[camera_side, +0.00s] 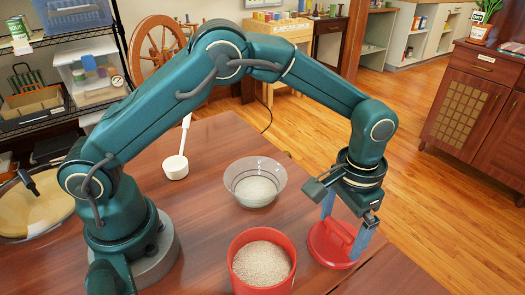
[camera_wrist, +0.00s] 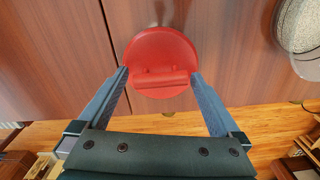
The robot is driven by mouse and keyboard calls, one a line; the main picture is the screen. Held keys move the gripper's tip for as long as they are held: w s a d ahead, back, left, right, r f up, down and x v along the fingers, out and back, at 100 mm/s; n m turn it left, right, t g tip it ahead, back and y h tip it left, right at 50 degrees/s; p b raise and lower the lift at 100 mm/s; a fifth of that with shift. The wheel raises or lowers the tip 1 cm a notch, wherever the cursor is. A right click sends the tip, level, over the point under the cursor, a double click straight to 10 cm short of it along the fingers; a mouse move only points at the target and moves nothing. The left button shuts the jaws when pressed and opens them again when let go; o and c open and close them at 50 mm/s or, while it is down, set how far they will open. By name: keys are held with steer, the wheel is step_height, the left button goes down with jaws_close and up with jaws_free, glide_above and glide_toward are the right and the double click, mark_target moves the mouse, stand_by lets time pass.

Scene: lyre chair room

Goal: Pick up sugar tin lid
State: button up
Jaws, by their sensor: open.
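The red sugar tin lid (camera_side: 330,246) lies on the table near its right edge, its raised handle on top. In the wrist view the lid (camera_wrist: 160,50) is round, with a bar-like handle (camera_wrist: 161,80) running across it. My gripper (camera_side: 345,238) points down over the lid, its blue fingers apart. In the wrist view my gripper (camera_wrist: 160,78) has one finger on each side of the handle, with a gap to it on both sides. The red tin (camera_side: 262,262), open and full of pale grains, stands to the left of the lid.
A clear glass bowl (camera_side: 255,183) with white contents stands behind the tin. A white measuring scoop (camera_side: 176,165) lies farther left. A round tan-topped vessel (camera_side: 35,210) is at the far left. The table edge is close beyond the lid.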

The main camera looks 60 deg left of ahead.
steer(key=shift+f, duration=0.1)
steer(key=c, duration=0.9)
steer(key=shift+c, duration=0.2)
steer(key=shift+r, duration=0.2)
